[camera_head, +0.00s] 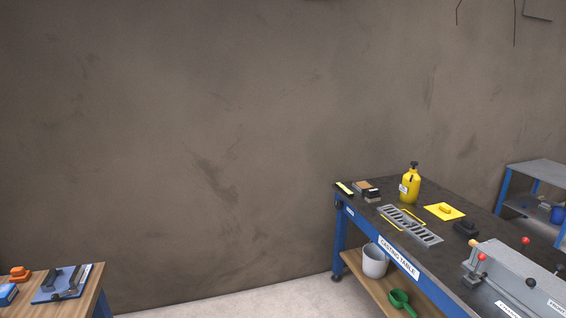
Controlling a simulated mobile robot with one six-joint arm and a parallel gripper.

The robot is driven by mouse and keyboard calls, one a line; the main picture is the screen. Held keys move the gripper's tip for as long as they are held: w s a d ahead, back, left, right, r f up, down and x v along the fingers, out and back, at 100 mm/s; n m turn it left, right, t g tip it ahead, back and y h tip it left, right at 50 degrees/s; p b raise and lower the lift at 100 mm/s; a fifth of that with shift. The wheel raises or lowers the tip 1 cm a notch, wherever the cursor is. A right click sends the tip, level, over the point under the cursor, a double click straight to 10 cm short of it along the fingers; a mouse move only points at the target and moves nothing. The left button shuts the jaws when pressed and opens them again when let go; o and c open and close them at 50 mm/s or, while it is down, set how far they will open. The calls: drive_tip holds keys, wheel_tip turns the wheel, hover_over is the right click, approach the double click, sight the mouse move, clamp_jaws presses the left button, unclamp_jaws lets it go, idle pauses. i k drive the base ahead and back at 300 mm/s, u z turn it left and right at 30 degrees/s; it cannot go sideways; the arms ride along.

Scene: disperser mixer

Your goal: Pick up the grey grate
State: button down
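The grey grate (410,226) is a long slotted metal piece. It lies flat on the dark top of the blue casting table (462,237), near the table's front left edge. Yellow markings show beside and partly under it. My gripper is not in this view, so its state and its distance from the grate do not show.
Small blocks (366,189) lie to the left. A grey machine (520,280) with red knobs is at right. A wooden bench (88,300) is at lower left; floor between is clear.

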sight(410, 222)
drive_tip(key=z, duration=0.65)
drive_tip(key=i, duration=0.75)
drive_tip(key=u, duration=1.3)
drive_tip(key=i, duration=1.2)
drive_tip(key=u, duration=0.4)
